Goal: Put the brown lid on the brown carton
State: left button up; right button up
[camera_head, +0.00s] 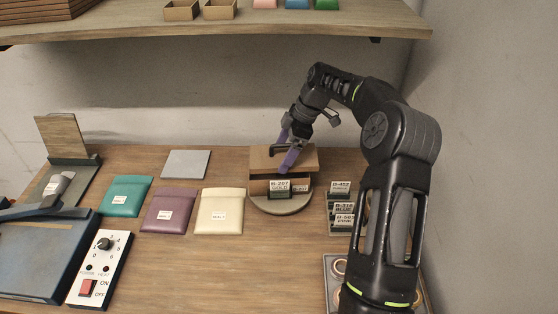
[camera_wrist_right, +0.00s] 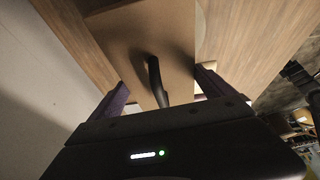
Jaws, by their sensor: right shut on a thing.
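The brown lid (camera_head: 262,160) is a flat brown board over the brown carton (camera_head: 257,186), which stands on a round grey disc (camera_head: 283,208). A dark band shows under the lid's front edge; I cannot tell whether lid and carton touch. A label reading GOLD (camera_head: 279,186) partly hides the carton's front. My left gripper is not in view.
Teal (camera_head: 125,196), purple (camera_head: 170,211) and cream (camera_head: 219,211) pouches lie left of the disc. A grey plate (camera_head: 187,164) lies behind them. Label stands (camera_head: 341,188) stand close on the right. A shelf (camera_head: 230,27) hangs above, with small cartons on it.

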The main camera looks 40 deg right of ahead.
aim_at(282, 155)
jog(key=shift+w+a, duration=0.2)
jog(key=shift+a, duration=0.2)
jog(key=f+b, duration=0.2)
jog(key=f, duration=0.1)
jog(key=shift+w+a+f, duration=0.15)
jog(key=shift+a+f, duration=0.05)
jog(key=shift+f, duration=0.1)
jog(key=o, duration=0.9)
jog(key=shift+o, duration=0.7)
jog(key=shift+r, duration=0.15)
